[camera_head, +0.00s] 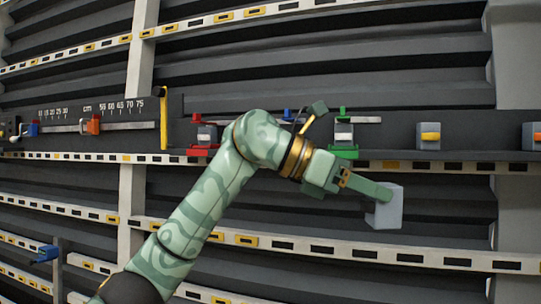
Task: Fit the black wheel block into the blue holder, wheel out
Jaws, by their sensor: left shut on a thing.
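My left gripper (376,196) is at the end of the green arm reaching in from the lower left. It is shut on a pale grey block (389,209), held out in front of the slatted wall, right of and below the green holder. No wheel and no black face can be made out on this block. A small blue piece (287,115) shows above my arm, between the red and green holders. It may be the top of the blue holder; the rest is hidden behind my arm. My right gripper is not in view.
The red holder (201,152) and green holder (344,153) each carry a grey-and-black block. Grey blocks with yellow (430,135) and orange (537,136) fronts sit farther right. A measuring scale (100,120) is at left. Slotted white rails cross the wall.

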